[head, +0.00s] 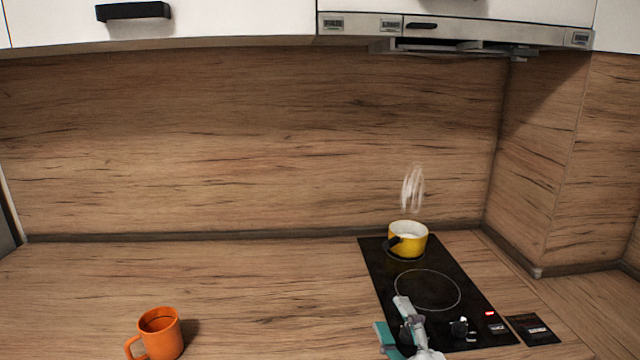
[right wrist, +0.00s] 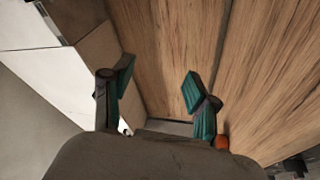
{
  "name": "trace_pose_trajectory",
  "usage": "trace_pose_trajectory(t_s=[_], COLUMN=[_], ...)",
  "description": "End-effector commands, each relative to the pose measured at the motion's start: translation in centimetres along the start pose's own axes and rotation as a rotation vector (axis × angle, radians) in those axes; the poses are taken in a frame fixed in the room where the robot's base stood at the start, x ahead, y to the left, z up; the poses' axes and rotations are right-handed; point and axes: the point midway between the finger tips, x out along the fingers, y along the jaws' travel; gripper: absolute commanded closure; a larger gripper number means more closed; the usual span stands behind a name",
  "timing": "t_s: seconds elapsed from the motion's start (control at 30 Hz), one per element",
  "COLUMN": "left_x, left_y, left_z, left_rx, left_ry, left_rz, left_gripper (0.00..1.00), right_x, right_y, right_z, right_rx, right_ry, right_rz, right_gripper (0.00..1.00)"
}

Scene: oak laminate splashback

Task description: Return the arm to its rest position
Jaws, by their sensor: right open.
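My right gripper (head: 394,320) shows at the bottom of the head view, in front of the near part of the black hob (head: 385,278). In the right wrist view its two teal-padded fingers (right wrist: 158,82) stand wide apart with nothing between them. It is open and empty. Most of the right arm is outside the head view. My left gripper and arm are not in view.
A steaming yellow pot (head: 413,244) stands on the hob's rear zone. An orange mug (head: 165,335) stands upright on the wooden counter (head: 250,290) at the lower left. The counter between mug and hob is clear. A range hood (head: 470,30) hangs above.

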Motion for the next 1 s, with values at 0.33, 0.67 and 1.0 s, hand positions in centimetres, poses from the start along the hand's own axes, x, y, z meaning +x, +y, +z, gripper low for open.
trace_pose_trajectory(t_s=[0.33, 0.67, 1.0], left_x=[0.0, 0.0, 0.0], left_y=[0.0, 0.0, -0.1], left_z=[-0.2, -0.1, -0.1], left_rx=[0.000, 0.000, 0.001], left_ry=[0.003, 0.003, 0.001], left_rz=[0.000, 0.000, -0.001], left_gripper=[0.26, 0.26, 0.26], right_x=[-17.9, -30.1, -34.1], right_y=[-12.6, -16.8, -22.4], right_z=[9.8, 8.0, 8.9], right_rx=[0.692, 0.929, 0.981], right_ry=[-0.874, -1.280, -1.422], right_rz=[-0.432, -0.682, -0.785], right_gripper=[0.41, 0.41, 0.41])
